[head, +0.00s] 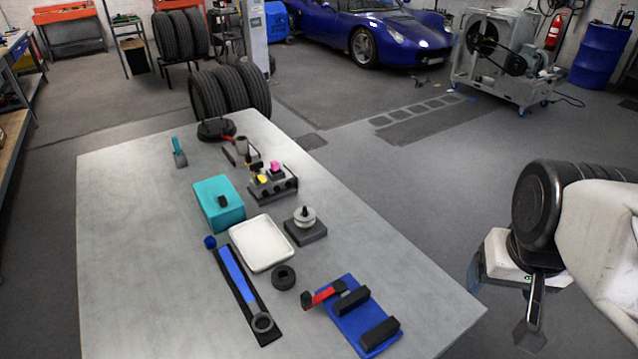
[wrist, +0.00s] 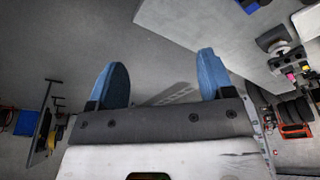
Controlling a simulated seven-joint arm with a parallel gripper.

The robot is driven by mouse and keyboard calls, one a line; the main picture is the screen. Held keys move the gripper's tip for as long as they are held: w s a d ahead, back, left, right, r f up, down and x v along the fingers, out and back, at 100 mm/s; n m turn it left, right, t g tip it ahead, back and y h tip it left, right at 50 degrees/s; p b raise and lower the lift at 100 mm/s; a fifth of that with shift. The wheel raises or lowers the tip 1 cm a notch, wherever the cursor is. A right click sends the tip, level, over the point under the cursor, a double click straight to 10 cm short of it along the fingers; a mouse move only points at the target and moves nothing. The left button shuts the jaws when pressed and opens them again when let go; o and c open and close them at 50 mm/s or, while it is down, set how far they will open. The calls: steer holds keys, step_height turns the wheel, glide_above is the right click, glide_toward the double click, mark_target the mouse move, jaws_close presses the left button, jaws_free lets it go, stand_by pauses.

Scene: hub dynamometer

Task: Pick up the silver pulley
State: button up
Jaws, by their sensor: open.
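The silver pulley (head: 305,215) is a small pale grey wheel with a dark post at its top. It sits on a dark square block (head: 306,233) on the table, just right of the white tray. My gripper (head: 504,303) is at the right of the head view, off the table's right edge and well apart from the pulley. In the wrist view my gripper (wrist: 160,75) shows two blue fingers spread wide with nothing between them.
Around the pulley stand the white tray (head: 262,242), a black ring (head: 284,277), a dark rack with coloured knobs (head: 272,188) and a blue fixture with a red lever (head: 358,316). A teal box (head: 219,204) is farther left. The table's (head: 130,250) left side is mostly clear.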

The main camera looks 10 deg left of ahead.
steer(key=w+a, duration=0.6)
steer(key=w, duration=0.4)
steer(key=g, duration=0.3)
glide_above(304, 207)
step_height(304, 207, down, 12)
steer(key=shift+w+r, duration=0.1)
steer(key=shift+r, duration=0.05)
steer(key=shift+f, duration=4.5)
